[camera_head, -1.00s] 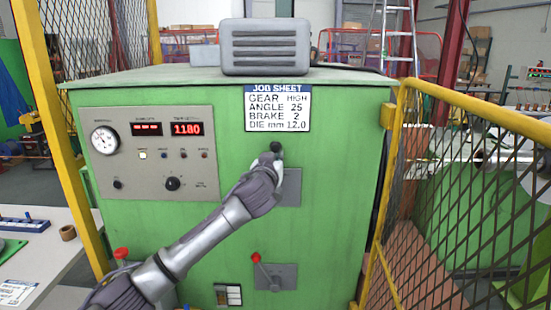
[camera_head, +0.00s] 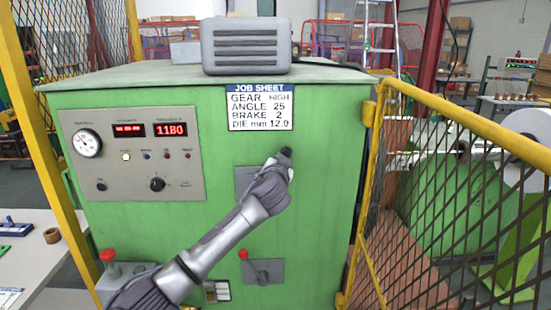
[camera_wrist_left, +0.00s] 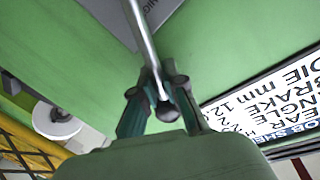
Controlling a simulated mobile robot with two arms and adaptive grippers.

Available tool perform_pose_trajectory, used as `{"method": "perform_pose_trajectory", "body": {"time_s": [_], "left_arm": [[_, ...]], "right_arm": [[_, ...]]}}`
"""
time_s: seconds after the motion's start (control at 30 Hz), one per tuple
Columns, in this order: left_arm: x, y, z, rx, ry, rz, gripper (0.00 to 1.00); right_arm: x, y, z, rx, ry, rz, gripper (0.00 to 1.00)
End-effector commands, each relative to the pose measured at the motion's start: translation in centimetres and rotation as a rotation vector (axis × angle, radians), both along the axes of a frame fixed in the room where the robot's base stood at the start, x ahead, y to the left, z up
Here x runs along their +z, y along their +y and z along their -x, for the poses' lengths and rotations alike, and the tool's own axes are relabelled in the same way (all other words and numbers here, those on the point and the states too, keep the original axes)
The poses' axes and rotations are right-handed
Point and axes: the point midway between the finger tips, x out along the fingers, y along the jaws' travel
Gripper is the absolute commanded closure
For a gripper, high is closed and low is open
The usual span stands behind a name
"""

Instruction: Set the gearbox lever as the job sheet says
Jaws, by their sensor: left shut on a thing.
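The gearbox lever has a black knob (camera_head: 286,152) and leans up and to the right from its grey plate (camera_head: 244,180) on the green cabinet front. My left gripper (camera_head: 279,166) is shut on the lever just below the knob and hides most of the rod. In the left wrist view the metal rod (camera_wrist_left: 144,38) runs down to the dark knob (camera_wrist_left: 167,111) between my left gripper's fingers (camera_wrist_left: 163,105). The job sheet (camera_head: 260,108) reads GEAR HIGH, ANGLE 25, BRAKE 2, DIE mm 12.0. My right gripper is not in view.
A grey panel (camera_head: 133,172) with a gauge and red displays is left of the lever. A red-knobbed lever (camera_head: 243,254) sits below, another (camera_head: 107,255) at lower left. A yellow mesh guard (camera_head: 460,180) stands close on the right. A white table (camera_head: 30,260) is at left.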

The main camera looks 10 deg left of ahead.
Motion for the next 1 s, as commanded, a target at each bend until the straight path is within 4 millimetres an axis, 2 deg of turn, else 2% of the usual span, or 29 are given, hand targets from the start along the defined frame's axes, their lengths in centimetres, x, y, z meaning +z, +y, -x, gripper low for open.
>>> {"method": "perform_pose_trajectory", "body": {"time_s": [0.5, 0.53, 0.67, 0.7, 1.0], "left_arm": [[-0.36, -0.35, -0.06, -0.001, 0.011, -0.029, 1.0], [-0.37, -0.34, -0.06, -0.001, 0.011, -0.029, 0.88], [-0.35, -0.34, -0.06, -0.001, 0.01, -0.028, 0.66], [-0.33, -0.33, -0.06, -0.001, 0.01, -0.027, 0.64], [-0.21, -0.32, 0.07, -0.001, 0.008, -0.025, 0.64]], "right_arm": [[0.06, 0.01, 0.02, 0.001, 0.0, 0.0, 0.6], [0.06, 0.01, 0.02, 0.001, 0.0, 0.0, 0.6], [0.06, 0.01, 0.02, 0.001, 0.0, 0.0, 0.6], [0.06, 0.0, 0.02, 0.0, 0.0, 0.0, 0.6], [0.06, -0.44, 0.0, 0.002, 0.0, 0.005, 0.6]]}}
